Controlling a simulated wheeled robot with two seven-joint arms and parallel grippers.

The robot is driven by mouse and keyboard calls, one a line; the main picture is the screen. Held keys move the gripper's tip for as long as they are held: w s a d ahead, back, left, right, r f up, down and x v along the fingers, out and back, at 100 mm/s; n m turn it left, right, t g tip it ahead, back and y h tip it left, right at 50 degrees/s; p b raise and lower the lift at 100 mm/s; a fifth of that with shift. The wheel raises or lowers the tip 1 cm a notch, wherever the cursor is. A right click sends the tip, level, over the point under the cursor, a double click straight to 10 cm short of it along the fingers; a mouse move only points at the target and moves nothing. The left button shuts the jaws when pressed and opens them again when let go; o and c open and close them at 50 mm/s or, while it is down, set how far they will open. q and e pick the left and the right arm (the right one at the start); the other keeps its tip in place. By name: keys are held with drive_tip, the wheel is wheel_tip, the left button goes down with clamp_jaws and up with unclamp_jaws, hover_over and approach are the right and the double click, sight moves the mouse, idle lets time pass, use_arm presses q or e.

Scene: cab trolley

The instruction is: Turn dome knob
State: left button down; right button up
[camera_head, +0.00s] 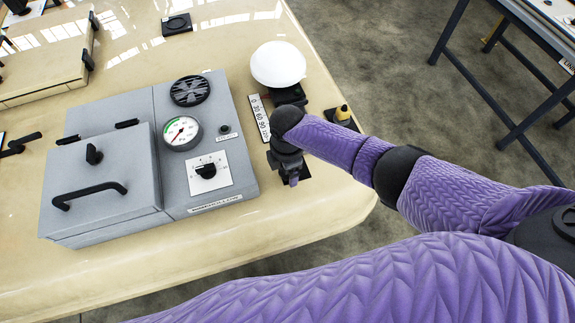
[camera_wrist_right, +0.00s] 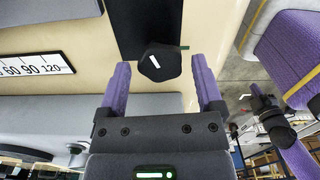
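The white dome (camera_head: 278,64) sits on a dark base at the back right of the bench; its number strip (camera_head: 259,118), marked 0 to 120, also shows in the right wrist view (camera_wrist_right: 35,66). In that view the dark faceted knob (camera_wrist_right: 158,63), with a white mark on top, stands on a black plate (camera_wrist_right: 145,22). My right gripper (camera_wrist_right: 160,66) is open, a purple finger on each side of the knob with gaps visible. In the head view my right gripper (camera_head: 291,177) hides the knob. My left gripper is not in view.
A grey machine (camera_head: 180,140) with a gauge (camera_head: 181,133), a dial (camera_head: 206,171) and a handled lid (camera_head: 95,180) stands left of my gripper. A small yellow-and-black part (camera_head: 343,113) is right of it, near the bench edge. The bench front (camera_head: 120,262) is clear.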

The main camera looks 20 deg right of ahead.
wheel_tip(320, 180, up, 10)
drive_tip(key=p, duration=0.3)
drive_tip(key=shift+s, duration=0.1)
idle(0.4)
